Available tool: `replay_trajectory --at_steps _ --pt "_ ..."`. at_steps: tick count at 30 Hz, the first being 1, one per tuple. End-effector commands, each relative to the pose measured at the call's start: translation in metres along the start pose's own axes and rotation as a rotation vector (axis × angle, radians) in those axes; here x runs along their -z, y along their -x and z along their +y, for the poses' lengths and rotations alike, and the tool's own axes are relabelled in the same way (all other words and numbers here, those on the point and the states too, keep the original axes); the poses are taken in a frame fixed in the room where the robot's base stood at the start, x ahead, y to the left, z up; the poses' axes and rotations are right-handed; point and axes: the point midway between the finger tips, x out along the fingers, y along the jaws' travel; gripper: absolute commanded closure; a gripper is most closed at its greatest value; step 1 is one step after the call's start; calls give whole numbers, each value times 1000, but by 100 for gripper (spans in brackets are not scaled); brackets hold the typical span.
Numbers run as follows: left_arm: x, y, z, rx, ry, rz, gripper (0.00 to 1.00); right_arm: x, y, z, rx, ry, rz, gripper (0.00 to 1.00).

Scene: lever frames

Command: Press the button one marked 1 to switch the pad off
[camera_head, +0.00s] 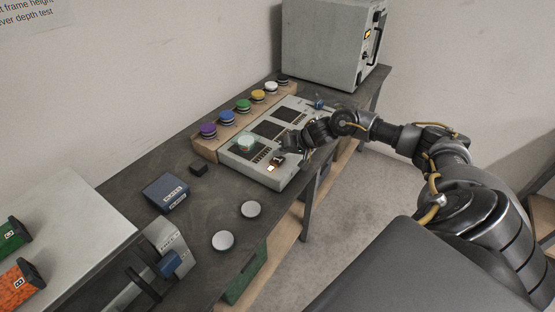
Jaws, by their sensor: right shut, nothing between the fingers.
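A light grey control panel (233,158) lies on the dark table, with dark rectangular sections and a pale green dome (245,142) on its top. My right arm reaches in from the right, and its gripper (284,155) is over the panel's near right part. The gripper is shut and empty. Small lit orange and white spots show by its fingertips. I cannot tell whether the fingertips touch the panel. The gripper hides part of the panel, and no mark 1 is readable, so I cannot tell which button carries it. My left gripper is not in view.
A wooden strip (205,143) with several coloured round buttons runs behind the panel. A grey cabinet (322,45) stands at the back. A blue box (166,193), a small black block (198,169) and two grey discs (223,241) (250,209) lie on the table (195,222).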

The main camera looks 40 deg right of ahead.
Motion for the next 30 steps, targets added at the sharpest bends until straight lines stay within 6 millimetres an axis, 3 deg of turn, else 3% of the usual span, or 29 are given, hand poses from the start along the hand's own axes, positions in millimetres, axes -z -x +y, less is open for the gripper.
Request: replay_trajectory --at_steps 30 --pt "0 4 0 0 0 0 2 -5 -6 5 0 0 0 100"
